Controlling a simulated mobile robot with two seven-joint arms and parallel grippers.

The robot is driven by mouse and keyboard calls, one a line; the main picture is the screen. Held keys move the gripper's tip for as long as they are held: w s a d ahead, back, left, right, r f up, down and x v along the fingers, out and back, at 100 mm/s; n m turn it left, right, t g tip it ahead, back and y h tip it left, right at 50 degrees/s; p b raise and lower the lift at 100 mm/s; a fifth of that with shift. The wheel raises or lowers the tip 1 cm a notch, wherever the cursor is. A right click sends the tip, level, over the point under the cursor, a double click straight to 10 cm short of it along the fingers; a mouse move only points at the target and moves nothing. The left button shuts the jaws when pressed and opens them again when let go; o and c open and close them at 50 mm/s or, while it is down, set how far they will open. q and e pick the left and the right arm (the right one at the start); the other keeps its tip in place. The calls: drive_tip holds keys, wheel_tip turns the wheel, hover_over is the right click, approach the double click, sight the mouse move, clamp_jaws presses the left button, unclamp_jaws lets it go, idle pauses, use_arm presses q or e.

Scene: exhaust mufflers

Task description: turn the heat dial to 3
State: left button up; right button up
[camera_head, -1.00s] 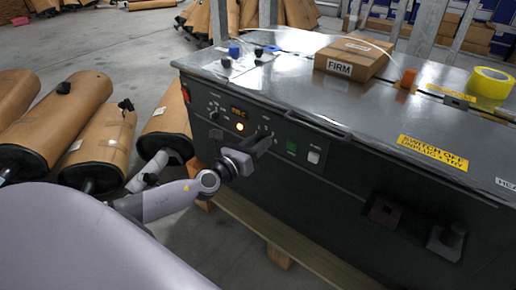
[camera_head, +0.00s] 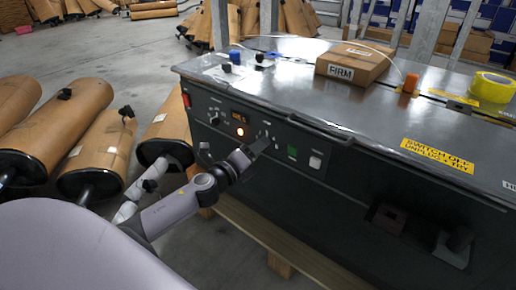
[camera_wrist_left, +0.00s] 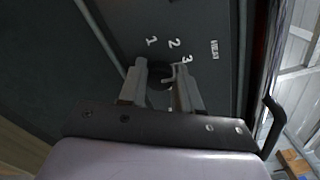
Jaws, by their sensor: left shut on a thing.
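My left gripper (camera_head: 234,150) is at the front panel of the dark machine, below the lit display. In the left wrist view its two fingers (camera_wrist_left: 162,88) are shut on the heat dial (camera_wrist_left: 158,72), a dark round knob. White numbers 1, 2 and 3 (camera_wrist_left: 187,59) curve around the dial on the panel, with 3 closest to the right finger. A small pale mark shows beside the dial between the fingers, but I cannot tell which number the dial points at. The fingers hide part of the dial. My right gripper is not in view.
On the machine's top lie a FIRM box (camera_head: 352,62) and yellow tape (camera_head: 492,86).

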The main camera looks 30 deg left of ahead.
use_arm(q)
drive_tip(key=shift+n, duration=0.5)
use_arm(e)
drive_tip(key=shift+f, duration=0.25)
use_arm(q)
drive_tip(key=o, duration=1)
drive_tip(key=shift+o, duration=0.2)
drive_tip(key=shift+s, duration=0.1)
drive_tip(key=s, duration=0.7)
drive_tip(key=shift+a+p, duration=0.25)
drive_tip(key=shift+p, duration=0.2)
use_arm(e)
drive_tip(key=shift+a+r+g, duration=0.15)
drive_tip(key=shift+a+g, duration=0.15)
